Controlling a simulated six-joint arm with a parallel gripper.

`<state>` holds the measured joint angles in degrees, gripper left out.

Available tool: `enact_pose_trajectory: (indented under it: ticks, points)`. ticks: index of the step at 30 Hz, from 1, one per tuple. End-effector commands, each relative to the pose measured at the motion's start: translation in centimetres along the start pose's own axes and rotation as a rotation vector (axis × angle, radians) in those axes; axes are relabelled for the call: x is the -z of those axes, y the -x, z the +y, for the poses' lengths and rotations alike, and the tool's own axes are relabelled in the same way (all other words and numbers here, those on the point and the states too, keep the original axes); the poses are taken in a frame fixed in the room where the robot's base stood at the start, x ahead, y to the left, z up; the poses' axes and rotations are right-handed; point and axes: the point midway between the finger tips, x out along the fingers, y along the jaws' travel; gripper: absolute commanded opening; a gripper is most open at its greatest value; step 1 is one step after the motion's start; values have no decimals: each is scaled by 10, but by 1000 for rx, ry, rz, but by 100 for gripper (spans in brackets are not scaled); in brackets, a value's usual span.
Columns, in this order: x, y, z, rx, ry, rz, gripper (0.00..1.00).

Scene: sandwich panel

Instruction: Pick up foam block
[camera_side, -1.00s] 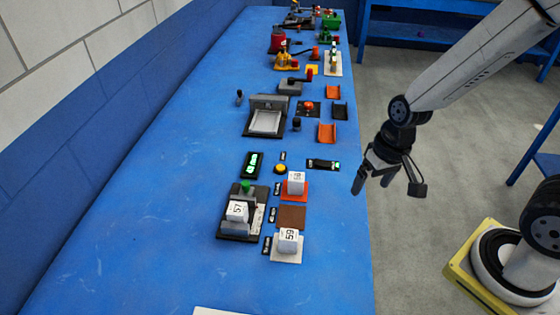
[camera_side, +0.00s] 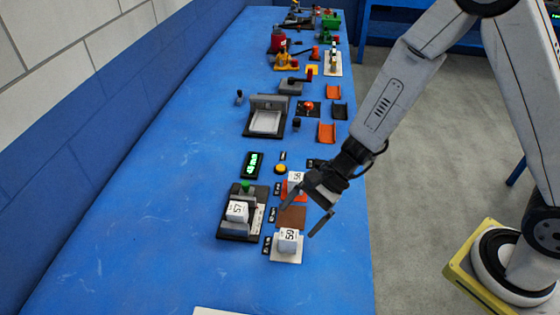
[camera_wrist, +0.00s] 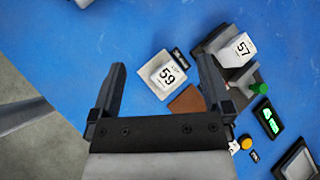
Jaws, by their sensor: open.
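A white foam block marked 59 (camera_side: 288,240) sits on a pale square pad; in the wrist view it (camera_wrist: 165,75) lies ahead, between the lines of my fingers. A white block marked 57 (camera_side: 237,211) rests in a dark fixture with a green knob (camera_side: 246,186), and shows right of the fingers in the wrist view (camera_wrist: 237,50). A third white block (camera_side: 295,178) stands on an orange-red pad, partly hidden by my gripper. My gripper (camera_side: 298,221) is open and empty, above the pads near the table's right edge, apart from the blocks.
A bare brown pad (camera_side: 293,216) lies between the pads of block 59 and the third block. A green-lit display (camera_side: 253,164) and a yellow button (camera_side: 281,169) lie beyond. More fixtures fill the far table. The blue surface at left is clear.

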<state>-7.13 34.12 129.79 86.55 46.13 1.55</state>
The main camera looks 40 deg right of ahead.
Motion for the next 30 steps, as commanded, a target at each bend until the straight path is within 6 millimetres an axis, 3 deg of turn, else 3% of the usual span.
enact_pose_trajectory:
  ticks: [8, 15, 24, 30]
  points:
    - [7, -30, -33, 182, -262, -105, 100]
    - [25, -49, -62, 365, -470, -174, 100]
    - [57, -62, -87, 585, -671, -221, 100]
    - [68, -63, -92, 652, -722, -229, 100]
